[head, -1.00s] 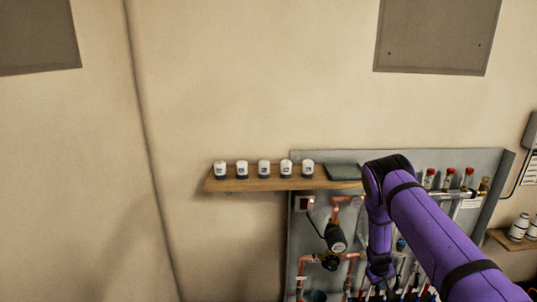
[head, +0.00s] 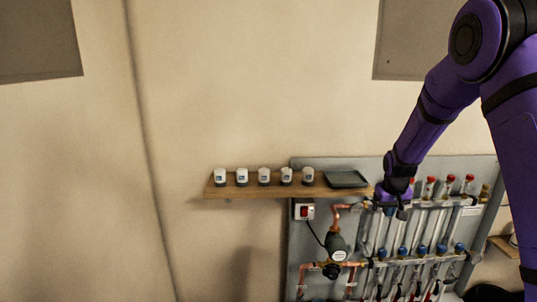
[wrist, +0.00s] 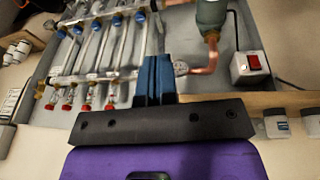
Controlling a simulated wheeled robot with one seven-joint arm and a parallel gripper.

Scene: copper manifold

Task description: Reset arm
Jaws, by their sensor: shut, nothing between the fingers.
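My purple arm comes in from the right in the head view and bends down toward the wall panel. My gripper (head: 402,208) is in front of the panel's upper part, just right of the shelf's dark tray. In the wrist view my gripper's blue fingers (wrist: 154,80) are together with nothing between them. I cannot tell whether the fingertips touch anything.
A wooden shelf (head: 260,191) holds several small white-lidded jars (head: 242,177) and a dark tray (head: 346,179). The grey panel (head: 300,240) carries copper pipes, a pump (head: 337,244), a red switch (head: 304,211) and red-capped tubes (head: 429,187). The wall on the left is clear.

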